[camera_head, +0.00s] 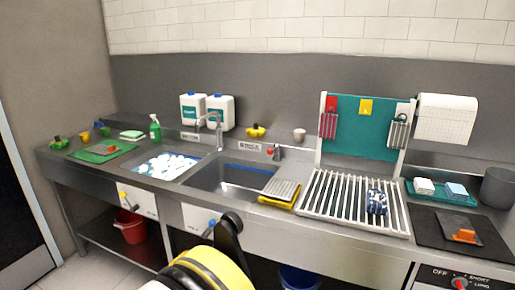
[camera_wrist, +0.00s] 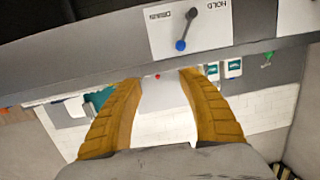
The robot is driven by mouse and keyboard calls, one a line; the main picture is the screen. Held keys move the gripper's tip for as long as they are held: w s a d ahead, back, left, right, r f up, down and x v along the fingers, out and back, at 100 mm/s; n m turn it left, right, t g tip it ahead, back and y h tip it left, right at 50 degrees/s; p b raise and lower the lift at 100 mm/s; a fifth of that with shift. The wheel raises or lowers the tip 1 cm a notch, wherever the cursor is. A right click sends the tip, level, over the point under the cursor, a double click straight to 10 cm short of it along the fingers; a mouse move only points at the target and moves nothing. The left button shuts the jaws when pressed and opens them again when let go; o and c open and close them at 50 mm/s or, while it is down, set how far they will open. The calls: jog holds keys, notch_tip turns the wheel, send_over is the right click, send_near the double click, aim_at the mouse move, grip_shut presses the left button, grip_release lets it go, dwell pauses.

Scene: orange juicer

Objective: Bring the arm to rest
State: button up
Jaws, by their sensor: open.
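My gripper (camera_wrist: 160,82) shows in the wrist view with its two ridged yellow-brown fingers spread apart and nothing between them. That view is upside down, with the counter's front edge and a white lever panel (camera_wrist: 190,27) marked HOLD and DRAIN beyond the fingertips. The fingers look apart from the panel. In the head view, a yellow and black part of my arm (camera_head: 205,268) shows at the bottom, in front of the counter; the fingers cannot be made out there.
A steel counter holds a foamy sink (camera_head: 167,165), an empty-looking sink (camera_head: 228,180), a slatted rack (camera_head: 335,200) with a blue patterned item (camera_head: 377,202), and a faucet (camera_head: 215,125). A red bucket (camera_head: 130,226) stands on the lower shelf. A blue bucket (camera_head: 299,278) is below the counter.

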jog(key=s+d+r+n+g, duration=0.1)
jog(key=d+r+g, duration=0.3)
jog(key=d, duration=0.8)
jog(key=d+r+n+g, duration=0.1)
jog(key=d+r+g, duration=0.2)
jog(key=d+r, duration=0.7)
jog(key=s+d+f+n+y, duration=0.1)
jog(key=s+d+y, duration=0.1)
jog(key=s+d, duration=0.5)
jog(key=s+d+f+g+y, duration=0.1)
jog(key=s+d+y, duration=0.2)
jog(key=s+d, duration=0.5)
jog(key=s, duration=0.7)
jog(key=shift+n, duration=0.4)
jog(key=shift+s+f, duration=0.1)
